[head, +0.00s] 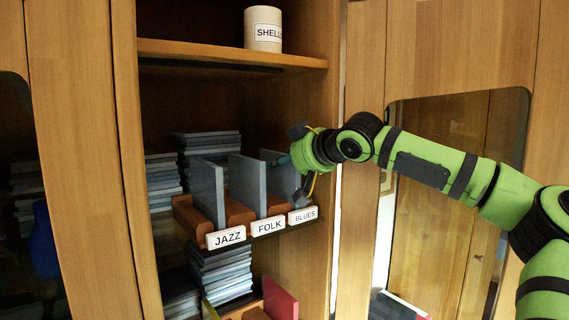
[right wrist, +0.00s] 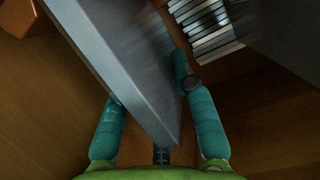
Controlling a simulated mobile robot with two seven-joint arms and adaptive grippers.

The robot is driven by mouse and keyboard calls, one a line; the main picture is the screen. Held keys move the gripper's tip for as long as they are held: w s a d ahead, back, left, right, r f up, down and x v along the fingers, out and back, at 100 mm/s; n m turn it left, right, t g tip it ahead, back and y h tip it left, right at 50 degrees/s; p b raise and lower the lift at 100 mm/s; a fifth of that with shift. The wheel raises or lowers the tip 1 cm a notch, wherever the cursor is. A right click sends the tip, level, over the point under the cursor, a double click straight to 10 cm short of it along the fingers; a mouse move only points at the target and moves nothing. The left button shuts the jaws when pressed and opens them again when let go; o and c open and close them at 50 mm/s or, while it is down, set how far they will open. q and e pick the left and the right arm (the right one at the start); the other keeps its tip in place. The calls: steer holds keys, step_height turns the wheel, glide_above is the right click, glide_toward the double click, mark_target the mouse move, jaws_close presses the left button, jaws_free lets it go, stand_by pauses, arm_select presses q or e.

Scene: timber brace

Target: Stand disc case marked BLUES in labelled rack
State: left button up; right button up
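The labelled rack (head: 235,220) stands on a cabinet shelf, with JAZZ (head: 226,237), FOLK (head: 268,226) and BLUES (head: 303,215) tags along its front. Upright grey plates (head: 247,183) stand in it. My right gripper (head: 284,160) is at the rack's right end, above and behind the BLUES tag. In the right wrist view, a grey slab (right wrist: 125,65) runs diagonally between its fingers (right wrist: 150,85). The slab partly hides the left finger; the right finger lies close along its other side. Contact is unclear. No BLUES mark shows on the slab. My left gripper is not in view.
Stacks of cases stand behind the rack (head: 205,145) and below it (head: 222,272). A white canister (head: 263,30) is on the upper shelf (head: 230,55). The cabinet's right side wall is close to my right gripper.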

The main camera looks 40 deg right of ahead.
steer(key=shift+o, duration=1.1)
steer(key=v, duration=1.2)
